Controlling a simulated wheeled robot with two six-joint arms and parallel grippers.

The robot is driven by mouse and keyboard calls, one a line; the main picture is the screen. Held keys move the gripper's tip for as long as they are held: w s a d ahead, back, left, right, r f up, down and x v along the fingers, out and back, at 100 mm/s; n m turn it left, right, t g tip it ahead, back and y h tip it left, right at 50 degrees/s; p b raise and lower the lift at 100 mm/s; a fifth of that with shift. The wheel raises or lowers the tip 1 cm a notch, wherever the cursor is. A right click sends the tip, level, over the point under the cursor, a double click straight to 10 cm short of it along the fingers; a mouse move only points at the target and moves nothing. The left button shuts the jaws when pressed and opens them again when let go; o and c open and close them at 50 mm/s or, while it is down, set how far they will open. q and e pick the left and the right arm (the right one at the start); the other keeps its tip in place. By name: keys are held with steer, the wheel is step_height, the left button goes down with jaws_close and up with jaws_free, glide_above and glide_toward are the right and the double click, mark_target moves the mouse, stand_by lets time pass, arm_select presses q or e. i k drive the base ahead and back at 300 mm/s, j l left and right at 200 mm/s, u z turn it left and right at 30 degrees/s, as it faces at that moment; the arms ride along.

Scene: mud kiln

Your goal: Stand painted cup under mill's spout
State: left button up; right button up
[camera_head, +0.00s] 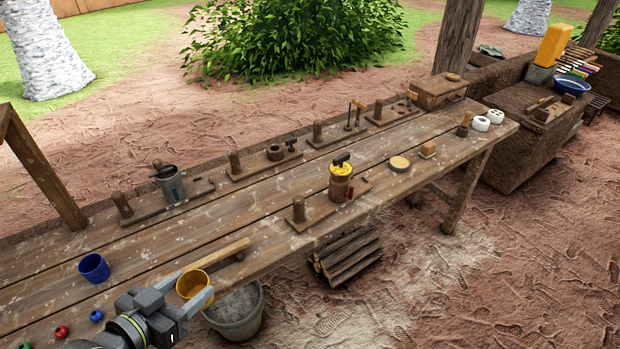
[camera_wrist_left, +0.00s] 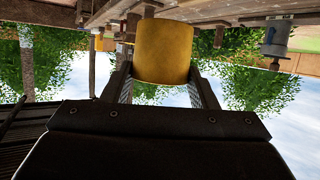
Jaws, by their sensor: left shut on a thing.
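My left gripper (camera_head: 196,293) is shut on a yellow-ochre cup (camera_head: 193,284), held near the table's front edge. The cup's open mouth shows in the head view; the wrist view shows its side (camera_wrist_left: 164,50) between the fingers. A grey metal vessel with a dark crank-like top (camera_head: 171,186) stands on a wooden board at the left back. A brown and yellow device with a dark handle on top (camera_head: 341,184) stands on another board near the front edge. I cannot tell for sure which one is the mill, nor see a spout clearly. My right gripper is not in view.
A blue cup (camera_head: 94,267) stands on the wooden table (camera_head: 270,216) at the left. Red, blue and green balls lie near my left arm. A wooden stick (camera_head: 217,254) lies just behind the held cup. A grey bucket (camera_head: 236,318) stands below the front edge.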

mark_target(358, 185)
steer(key=i+l+u, duration=0.1)
steer(key=l, duration=0.4)
steer(key=i+l, duration=0.25)
steer(key=l, duration=0.25)
steer(key=i+l+u, duration=0.15)
steer(key=l, duration=0.35)
steer(key=i+l, duration=0.15)
steer(key=l, duration=0.35)
steer(key=i+l+u, duration=0.15)
steer(key=l, duration=0.4)
steer(key=i+l, duration=0.1)
steer(key=l, duration=0.4)
steer(key=i+l+u, duration=0.15)
steer(key=l, duration=0.4)
